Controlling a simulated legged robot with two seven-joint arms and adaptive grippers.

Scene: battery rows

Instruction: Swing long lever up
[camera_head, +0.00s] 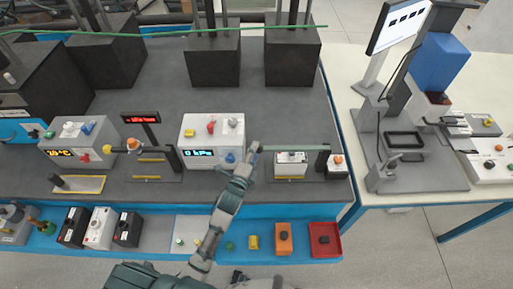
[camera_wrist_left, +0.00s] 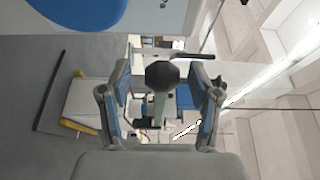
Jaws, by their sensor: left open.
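The long lever (camera_head: 294,148) lies about level on the grey bench, running from a dark post (camera_head: 322,161) on the right toward my left gripper. My left gripper (camera_head: 252,160) is at the lever's free left end. In the left wrist view, the dark round knob (camera_wrist_left: 162,75) of the lever shows between the two open fingers of the gripper (camera_wrist_left: 163,92), with a gap on both sides. The pale bar (camera_wrist_left: 159,108) runs away behind the knob. In the head view the knob is hidden by the gripper. My right gripper is not in view.
A white box with a blue display (camera_head: 198,153) stands just left of the gripper. A small white box (camera_head: 291,166) sits below the lever. A shorter lever (camera_head: 157,149) is farther left. Black blocks (camera_head: 293,55) stand behind.

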